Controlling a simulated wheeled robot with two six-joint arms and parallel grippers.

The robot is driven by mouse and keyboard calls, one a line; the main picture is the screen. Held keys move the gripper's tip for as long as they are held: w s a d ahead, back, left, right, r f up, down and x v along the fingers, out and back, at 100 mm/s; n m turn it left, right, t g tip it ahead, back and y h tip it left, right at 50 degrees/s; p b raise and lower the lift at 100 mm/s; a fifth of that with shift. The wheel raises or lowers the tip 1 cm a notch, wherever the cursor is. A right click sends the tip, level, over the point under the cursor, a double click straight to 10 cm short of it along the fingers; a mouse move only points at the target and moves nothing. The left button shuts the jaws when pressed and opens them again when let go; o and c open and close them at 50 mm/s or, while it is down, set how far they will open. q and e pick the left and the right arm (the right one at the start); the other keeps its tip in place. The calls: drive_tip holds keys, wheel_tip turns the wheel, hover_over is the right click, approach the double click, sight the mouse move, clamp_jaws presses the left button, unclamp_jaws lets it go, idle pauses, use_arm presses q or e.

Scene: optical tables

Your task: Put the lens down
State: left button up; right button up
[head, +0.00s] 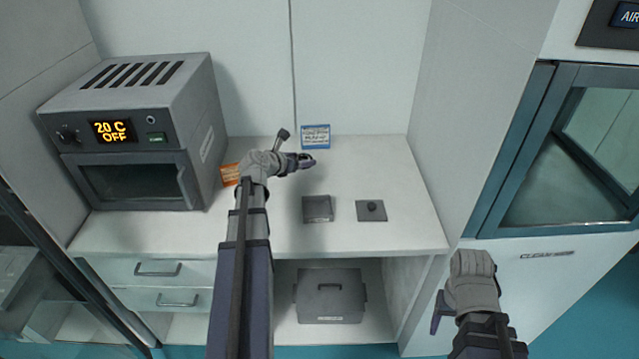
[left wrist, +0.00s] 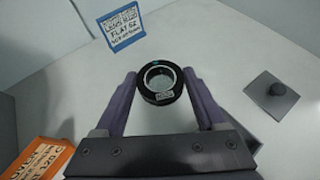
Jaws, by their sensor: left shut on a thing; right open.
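The lens (left wrist: 149,98) is a black ring with a clear centre and a small pale label. My left gripper (left wrist: 160,76) is shut on it, with one purple finger on each side. In the head view my left gripper (head: 306,160) is over the back middle of the white worktop (head: 270,225). The lens is too small there to make out well. From these views I cannot tell how high the lens is above the surface. A blue sign (head: 315,136) stands just behind; it also shows in the left wrist view (left wrist: 122,31). My right gripper (head: 440,312) is open and empty, low at the right.
A grey open box (head: 317,208) and a flat grey lid with a knob (head: 372,211) lie nearer the front edge. An oven (head: 140,130) reading 20 C OFF stands at the left, beside an orange sign (head: 230,174). A lidded grey container (head: 330,296) sits below.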

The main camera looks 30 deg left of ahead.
use_arm(q)
drive_tip(key=b, duration=0.6)
hover_over(302, 191)
drive_tip(key=shift+w+f, duration=0.1)
drive_tip(key=shift+f, duration=3.05)
drive_tip(key=shift+f, duration=0.1)
wheel_tip(302, 191, down, 4)
drive_tip(key=b, duration=0.3)
drive_tip(key=shift+r+b, duration=0.25)
drive_tip(key=shift+b, duration=0.15)
drive_tip(key=shift+f, duration=0.15)
drive_tip(key=o, duration=1.4)
drive_tip(key=shift+c, duration=0.2)
drive_tip(key=shift+r, duration=0.2)
drive_tip(key=p+v, duration=0.5)
drive_tip(key=v, duration=0.7)
drive_tip(key=shift+p, duration=0.4)
